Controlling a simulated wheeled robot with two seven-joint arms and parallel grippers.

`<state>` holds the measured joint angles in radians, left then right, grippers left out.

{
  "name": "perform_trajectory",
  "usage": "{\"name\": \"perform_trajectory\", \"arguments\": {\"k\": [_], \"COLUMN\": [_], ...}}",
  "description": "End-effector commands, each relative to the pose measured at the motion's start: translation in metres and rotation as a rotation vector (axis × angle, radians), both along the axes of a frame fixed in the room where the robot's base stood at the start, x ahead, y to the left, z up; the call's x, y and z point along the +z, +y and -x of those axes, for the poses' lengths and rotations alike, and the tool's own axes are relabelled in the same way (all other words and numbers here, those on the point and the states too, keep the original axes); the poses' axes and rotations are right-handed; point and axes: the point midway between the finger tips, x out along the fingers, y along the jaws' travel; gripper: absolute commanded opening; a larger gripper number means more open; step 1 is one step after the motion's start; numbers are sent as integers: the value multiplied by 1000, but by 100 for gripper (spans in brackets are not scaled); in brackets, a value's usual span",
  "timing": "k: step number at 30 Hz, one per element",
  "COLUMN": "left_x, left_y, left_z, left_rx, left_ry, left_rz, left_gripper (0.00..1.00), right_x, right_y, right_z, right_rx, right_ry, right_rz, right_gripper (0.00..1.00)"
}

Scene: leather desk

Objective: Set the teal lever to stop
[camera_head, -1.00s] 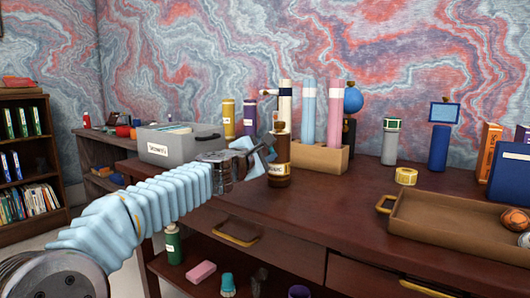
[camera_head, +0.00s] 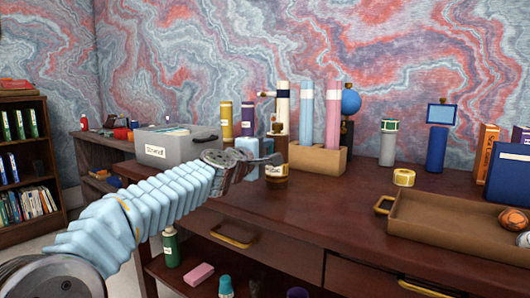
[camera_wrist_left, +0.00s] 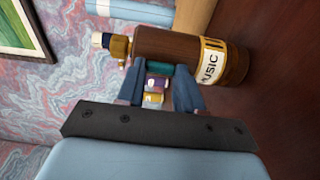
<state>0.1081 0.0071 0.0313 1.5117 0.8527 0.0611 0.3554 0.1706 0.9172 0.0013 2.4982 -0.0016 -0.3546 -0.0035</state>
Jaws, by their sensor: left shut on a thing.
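A brown bottle-shaped device (camera_head: 277,172) with a "MUSIC" label stands upright on the desk. It lies sideways across the left wrist view (camera_wrist_left: 180,45), with a white-tipped spout at one end. My left gripper (camera_head: 268,159) is at its left side in the head view. In the left wrist view a small teal piece (camera_wrist_left: 160,68), which looks like the teal lever, lies between the fingertips against the device. The left fingers are shut on it. Any stop mark is not visible. The lever is hidden in the head view. My right gripper is not in view.
A wooden holder (camera_head: 325,160) with pink and blue cylinders stands just right of the device. A grey bin (camera_head: 172,148) and yellow and purple bottles (camera_head: 247,118) are to the left. A brown tray (camera_head: 440,228) is at right. Desk space in front is clear.

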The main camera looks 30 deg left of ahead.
Motion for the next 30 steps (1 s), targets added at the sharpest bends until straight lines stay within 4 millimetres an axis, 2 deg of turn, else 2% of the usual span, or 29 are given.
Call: {"name": "perform_trajectory", "arguments": {"k": [9,10,15,25,30], "left_x": [-1,-1,-1,0,-1], "left_y": [1,1,1,0,0], "left_z": [0,0,0,4,32], "left_rx": [1,1,1,1,2], "left_ry": [2,2,1,0,-2], "left_rz": [-3,-3,-2,-1,-2], "left_gripper": [5,39,62,62,62], "right_x": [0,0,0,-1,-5], "right_y": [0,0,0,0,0], "right_z": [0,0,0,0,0], "right_rx": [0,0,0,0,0], "right_ry": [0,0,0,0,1], "right_rz": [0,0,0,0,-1], "right_gripper": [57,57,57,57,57]}}
